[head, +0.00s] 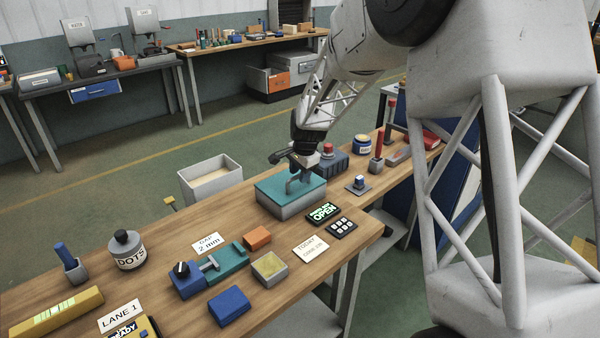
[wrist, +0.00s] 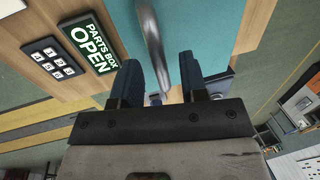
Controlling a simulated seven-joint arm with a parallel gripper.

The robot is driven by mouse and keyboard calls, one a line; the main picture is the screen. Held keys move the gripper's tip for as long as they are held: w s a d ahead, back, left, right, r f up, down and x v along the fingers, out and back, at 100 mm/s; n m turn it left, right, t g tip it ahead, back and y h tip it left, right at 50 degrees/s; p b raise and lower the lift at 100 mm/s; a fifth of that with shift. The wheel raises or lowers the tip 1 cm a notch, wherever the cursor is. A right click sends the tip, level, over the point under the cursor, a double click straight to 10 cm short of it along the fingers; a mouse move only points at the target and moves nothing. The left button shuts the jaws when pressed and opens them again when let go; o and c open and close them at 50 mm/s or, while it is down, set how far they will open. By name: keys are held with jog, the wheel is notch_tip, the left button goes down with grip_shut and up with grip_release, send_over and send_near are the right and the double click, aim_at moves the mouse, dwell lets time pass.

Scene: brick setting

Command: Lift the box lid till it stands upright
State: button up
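The parts box (head: 288,208) is grey with a teal lid (head: 272,188), and stands on the wooden bench. The lid lies flat and closed on it. A grey arched handle (wrist: 150,40) rises from the lid. In the wrist view the teal lid (wrist: 205,35) fills the upper middle. My gripper (head: 293,178) is low over the lid at the handle. In the wrist view my gripper (wrist: 160,82) has its two dark fingers apart, with the handle running into the gap between them. I cannot tell whether they touch it.
A lit sign (head: 323,212) reading "PARTS BOX OPEN" and a keypad (head: 343,228) lie in front of the box. A dark box with a red button (head: 328,155) stands close behind. An orange block (head: 257,237) and a teal vise-like tool (head: 228,258) lie nearer on the bench.

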jog(key=shift+c, duration=0.5)
grip_shut()
jog(key=shift+r, duration=0.1)
